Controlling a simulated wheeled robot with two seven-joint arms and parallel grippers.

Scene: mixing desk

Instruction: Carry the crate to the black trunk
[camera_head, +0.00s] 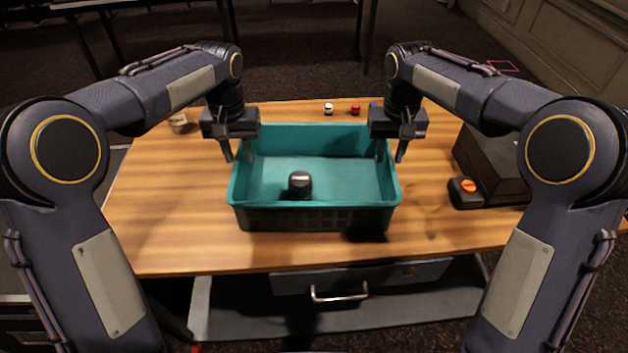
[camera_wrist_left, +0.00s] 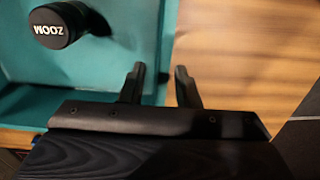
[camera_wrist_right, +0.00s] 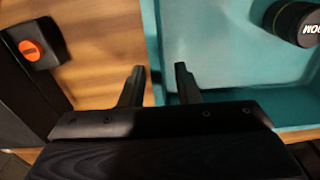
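The teal crate (camera_head: 315,215) stands upright on the wooden desk, with a black lens-like cylinder (camera_head: 300,185) inside it; the cylinder reads "ZOOM" in the left wrist view (camera_wrist_left: 58,25). My left gripper (camera_head: 239,150) is at the crate's left wall, its fingers apart, one on each side of the rim. My right gripper (camera_head: 391,150) straddles the right wall in the same way. In both wrist views a gap shows between the fingers, with the rim between them. I cannot make out a black trunk for certain.
A dark box (camera_head: 490,160) stands on the desk at the right, beside a small black device with an orange knob (camera_head: 468,186). Small bottles (camera_head: 328,109) stand behind the crate. A small jar (camera_head: 179,122) stands at the back left. The desk's left side is mostly clear.

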